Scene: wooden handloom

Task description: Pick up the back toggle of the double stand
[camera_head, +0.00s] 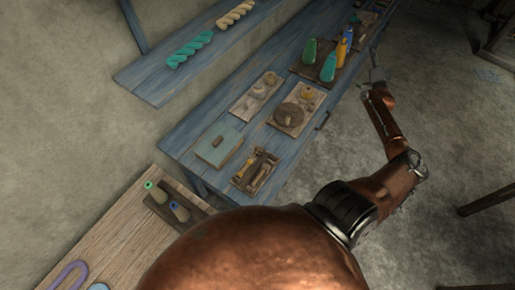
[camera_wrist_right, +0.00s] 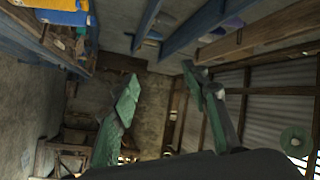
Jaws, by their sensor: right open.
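A small dark wooden stand (camera_head: 255,171) with several brown and yellowish wooden pieces in it sits near the front end of the blue bench in the head view. It may be the double stand; the pieces are too small to tell which is the back toggle. My right gripper (camera_head: 376,68) is off the right side of the bench, well beyond the stand and apart from it. In the right wrist view its two greenish fingers (camera_wrist_right: 160,88) are spread with nothing between them. The stand is not seen in that view. My left gripper is out of view.
A wooden table (camera_head: 115,245) stands front left. The floor right of the bench is mostly open.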

